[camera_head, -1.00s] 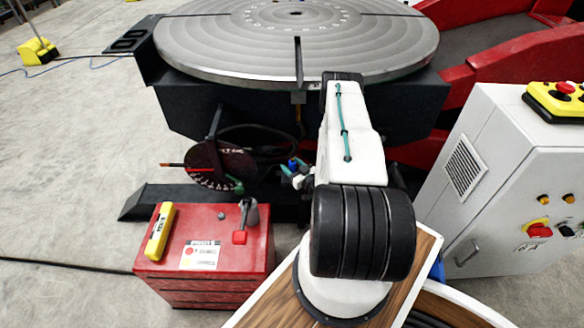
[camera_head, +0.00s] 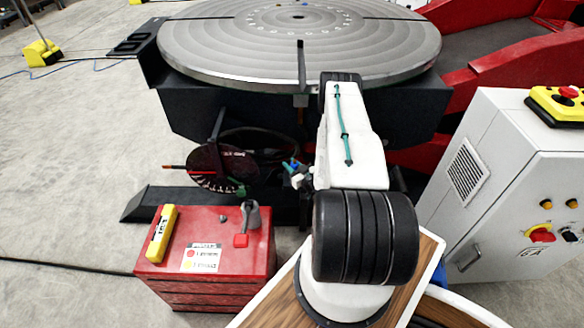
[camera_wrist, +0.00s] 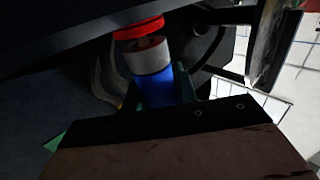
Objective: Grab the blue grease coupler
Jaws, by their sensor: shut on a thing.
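The blue grease coupler (camera_wrist: 157,90) shows in the wrist view as a blue cylinder with a pale grey collar and a red ring at its upper end. My gripper (camera_wrist: 165,105) is shut on the coupler's lower part, and its dark body hides that end. In the head view my gripper (camera_head: 299,177) is small and partly hidden by my white arm, below the positioner's front edge. A small blue patch, likely the coupler, shows at its tip.
The round positioner table (camera_head: 215,65) overhangs the gripper area. A dark reel-like disc (camera_head: 222,168) is left of my gripper. A red cabinet (camera_head: 215,285) stands in front, with a yellow tool (camera_head: 161,234) on top. A white control cabinet (camera_head: 500,190) stands right.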

